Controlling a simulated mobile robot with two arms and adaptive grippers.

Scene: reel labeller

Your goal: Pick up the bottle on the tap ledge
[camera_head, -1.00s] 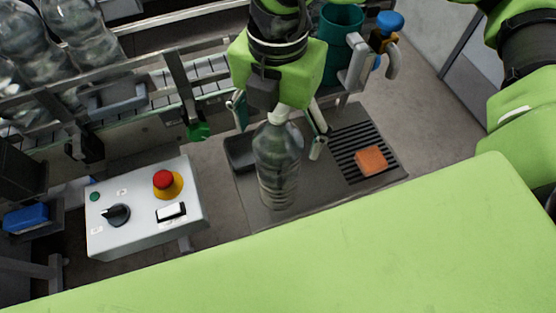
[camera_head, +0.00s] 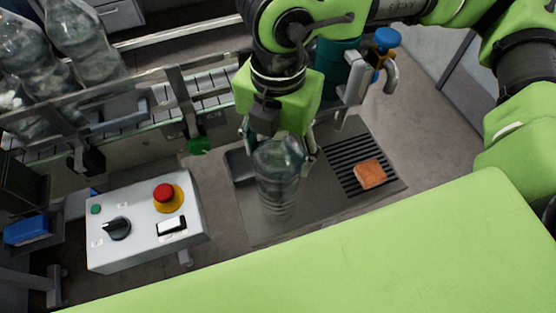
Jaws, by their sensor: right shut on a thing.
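A clear plastic bottle (camera_head: 277,185) stands upright on the grey tap ledge (camera_head: 318,213), left of the slotted drain. My right gripper (camera_head: 278,143) comes down from above and is shut on the bottle near its top. The gripper and its fingers hide the bottle's neck. The bottle's base looks to be at the ledge surface; I cannot tell whether it touches. My left gripper is not in view.
An orange sponge (camera_head: 369,173) lies on the drain grille. A tap with a blue handle (camera_head: 387,39) stands behind it. A control box (camera_head: 145,222) with a red button is at left. Large bottles (camera_head: 82,45) stand on the conveyor at the upper left.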

